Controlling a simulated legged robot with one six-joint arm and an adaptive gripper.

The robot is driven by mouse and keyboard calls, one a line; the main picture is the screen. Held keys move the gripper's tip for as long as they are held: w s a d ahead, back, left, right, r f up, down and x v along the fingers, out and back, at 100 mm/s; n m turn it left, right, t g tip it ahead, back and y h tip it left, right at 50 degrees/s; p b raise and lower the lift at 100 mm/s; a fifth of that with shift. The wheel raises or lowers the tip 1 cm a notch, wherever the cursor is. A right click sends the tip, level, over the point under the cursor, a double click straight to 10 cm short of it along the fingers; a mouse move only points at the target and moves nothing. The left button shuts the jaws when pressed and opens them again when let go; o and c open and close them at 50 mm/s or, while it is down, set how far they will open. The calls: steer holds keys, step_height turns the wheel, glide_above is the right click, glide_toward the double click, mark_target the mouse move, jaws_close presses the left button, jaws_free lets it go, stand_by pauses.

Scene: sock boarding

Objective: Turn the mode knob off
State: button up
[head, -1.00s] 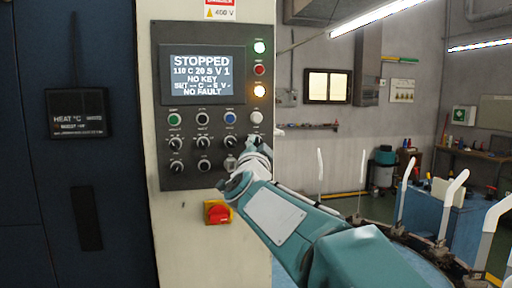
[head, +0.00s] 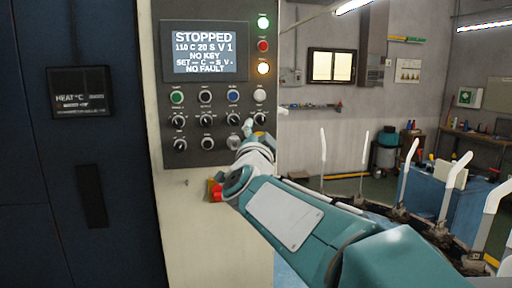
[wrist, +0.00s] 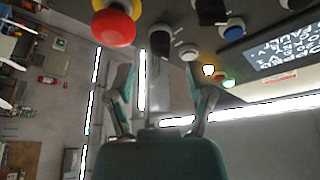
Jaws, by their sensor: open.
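The control panel (head: 216,160) carries several black knobs with white pointers on a dark plate. I cannot read which one is the mode knob. In the head view, a middle-row knob (head: 233,119) is just left of my gripper (head: 254,130), which covers part of the panel's lower right. In the wrist view, my gripper (wrist: 160,80) is open and empty, its two fingers apart. A black knob (wrist: 160,40) shows beyond the gap between the fingertips; contact is not visible. Another black knob (wrist: 210,10) is further right.
A red stop button on yellow (wrist: 115,22) is close by the gripper, partly hidden behind my arm in the head view (head: 215,190). The display (head: 205,52) reads STOPPED, NO KEY, NO FAULT. Coloured buttons (head: 177,97) sit above the knobs.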

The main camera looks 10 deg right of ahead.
steer(key=v, duration=0.7)
steer(key=shift+s+a+f, duration=0.1)
steer(key=shift+a+f, duration=0.05)
